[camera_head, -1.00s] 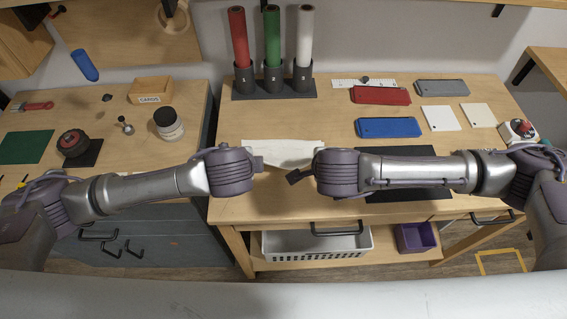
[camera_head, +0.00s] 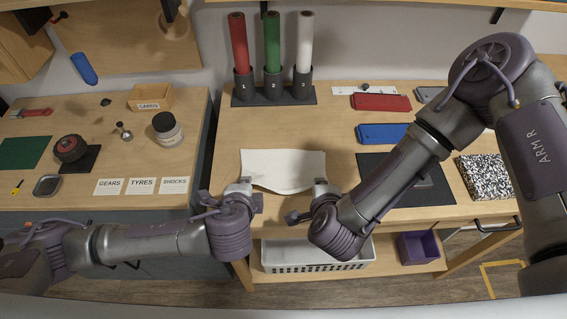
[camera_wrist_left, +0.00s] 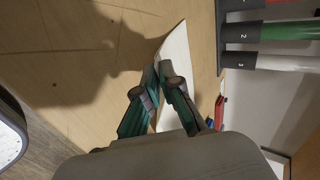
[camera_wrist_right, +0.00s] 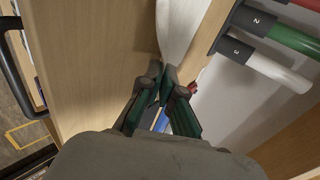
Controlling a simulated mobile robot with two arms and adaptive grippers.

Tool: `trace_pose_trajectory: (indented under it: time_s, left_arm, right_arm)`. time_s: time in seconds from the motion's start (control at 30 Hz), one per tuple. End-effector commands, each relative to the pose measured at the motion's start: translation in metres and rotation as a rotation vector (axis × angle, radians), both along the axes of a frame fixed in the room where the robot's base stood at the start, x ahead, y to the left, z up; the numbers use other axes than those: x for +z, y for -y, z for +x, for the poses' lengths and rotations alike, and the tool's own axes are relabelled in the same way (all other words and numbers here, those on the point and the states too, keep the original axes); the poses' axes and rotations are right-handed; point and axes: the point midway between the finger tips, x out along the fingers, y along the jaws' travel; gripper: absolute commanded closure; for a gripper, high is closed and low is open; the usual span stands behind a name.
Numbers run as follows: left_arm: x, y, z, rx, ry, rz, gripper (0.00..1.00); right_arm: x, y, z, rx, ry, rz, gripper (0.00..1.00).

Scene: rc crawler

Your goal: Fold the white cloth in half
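The white cloth (camera_head: 283,168) lies on the wooden table between my two grippers, with its near edge curving toward me. My left gripper (camera_head: 247,188) is at the cloth's near left corner. In the left wrist view its fingertips (camera_wrist_left: 163,73) are together on the edge of the cloth (camera_wrist_left: 177,48). My right gripper (camera_head: 316,190) is at the near right corner. In the right wrist view its fingertips (camera_wrist_right: 160,72) are together at the cloth's end (camera_wrist_right: 178,28). The fingers hide the exact grip, and whether the cloth lies in layers cannot be told.
A rack (camera_head: 272,95) with red, green and white rolls stands behind the cloth. A black mat (camera_head: 375,168) lies to its right, partly under my right arm. A white basket (camera_head: 310,258) sits on the shelf below. Blue (camera_head: 380,133) and red (camera_head: 380,102) cases lie at the back right.

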Motion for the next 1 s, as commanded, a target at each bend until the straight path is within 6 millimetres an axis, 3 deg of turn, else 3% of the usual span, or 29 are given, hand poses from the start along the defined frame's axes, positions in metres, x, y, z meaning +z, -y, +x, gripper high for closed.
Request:
trace_pose_trajectory:
  time_s: [0.47,0.73,1.0]
  left_arm:
    - [-0.0034,0.0000,-0.0023,0.000,0.030,-0.001,1.00]
    - [-0.0034,0.0000,-0.0023,0.000,0.029,-0.001,0.55]
    - [-0.0023,0.0002,-0.0028,0.000,0.029,-0.001,0.54]
  right_arm:
    - [-0.0021,0.0021,0.0000,0.000,0.035,0.000,1.00]
    - [-0.0020,0.0019,0.0000,0.000,0.034,0.000,0.56]
    - [-0.0011,0.0018,-0.0004,0.000,0.034,0.000,0.54]
